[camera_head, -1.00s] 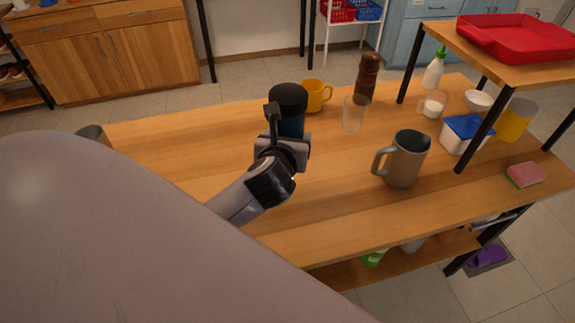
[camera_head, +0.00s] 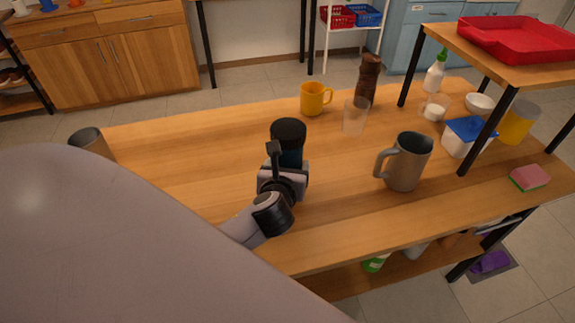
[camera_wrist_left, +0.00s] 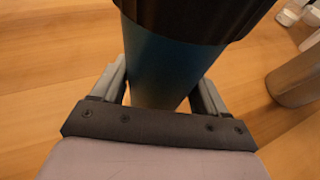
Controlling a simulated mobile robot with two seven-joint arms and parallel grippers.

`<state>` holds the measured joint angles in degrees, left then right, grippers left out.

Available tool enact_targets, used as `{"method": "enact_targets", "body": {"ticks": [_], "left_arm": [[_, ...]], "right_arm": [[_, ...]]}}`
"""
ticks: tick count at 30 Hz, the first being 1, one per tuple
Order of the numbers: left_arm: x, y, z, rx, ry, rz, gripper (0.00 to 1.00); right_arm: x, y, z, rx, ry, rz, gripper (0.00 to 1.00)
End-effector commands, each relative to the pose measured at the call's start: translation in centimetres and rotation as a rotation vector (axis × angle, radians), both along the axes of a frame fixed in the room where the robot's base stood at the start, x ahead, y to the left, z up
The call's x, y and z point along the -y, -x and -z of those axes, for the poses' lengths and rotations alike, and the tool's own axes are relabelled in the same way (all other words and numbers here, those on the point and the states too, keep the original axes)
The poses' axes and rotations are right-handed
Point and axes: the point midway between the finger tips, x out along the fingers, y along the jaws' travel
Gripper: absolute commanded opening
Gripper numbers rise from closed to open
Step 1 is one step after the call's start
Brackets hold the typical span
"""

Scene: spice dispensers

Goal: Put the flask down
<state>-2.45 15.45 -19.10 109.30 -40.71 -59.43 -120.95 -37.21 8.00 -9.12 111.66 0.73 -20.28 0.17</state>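The flask (camera_head: 290,152) is dark blue with a wide black lid. It stands roughly upright over the near middle of the wooden table. My left gripper (camera_head: 286,176) is shut around its body, below the lid. In the left wrist view the flask (camera_wrist_left: 165,65) fills the space between the two fingers of the gripper (camera_wrist_left: 160,92). Its base is hidden, so I cannot tell whether it touches the table. My right gripper is not in view.
A grey mug (camera_head: 404,162) stands to the right, with a clear glass (camera_head: 355,116), yellow mug (camera_head: 313,99) and brown mill (camera_head: 368,80) behind. A grey cup (camera_head: 90,141) is at the far left. The table (camera_head: 190,150) is clear left of the flask.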

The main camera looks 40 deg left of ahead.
Motion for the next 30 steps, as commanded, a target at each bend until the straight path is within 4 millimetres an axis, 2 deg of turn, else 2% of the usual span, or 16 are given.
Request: {"method": "enact_targets", "body": {"ticks": [1, 2, 3, 14, 19, 30], "left_arm": [[0.0, 0.0, 0.0, 0.000, -0.001, 0.000, 0.87], [0.0, 0.0, 0.0, 0.000, -0.001, 0.000, 0.97], [0.0, 0.0, 0.0, 0.000, -0.001, 0.000, 0.99], [0.2, 0.3, -0.4, -0.001, 0.001, 0.001, 0.99], [1.2, 2.3, -1.4, 0.000, 0.002, 0.003, 0.99], [4.1, 8.2, -4.1, -0.001, 0.002, 0.002, 0.99]], "right_arm": [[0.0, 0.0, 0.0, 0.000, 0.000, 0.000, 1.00], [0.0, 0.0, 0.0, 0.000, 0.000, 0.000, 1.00], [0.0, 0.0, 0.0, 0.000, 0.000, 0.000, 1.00], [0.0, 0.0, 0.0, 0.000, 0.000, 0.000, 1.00], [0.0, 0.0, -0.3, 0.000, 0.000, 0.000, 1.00], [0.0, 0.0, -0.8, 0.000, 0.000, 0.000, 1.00]]}}
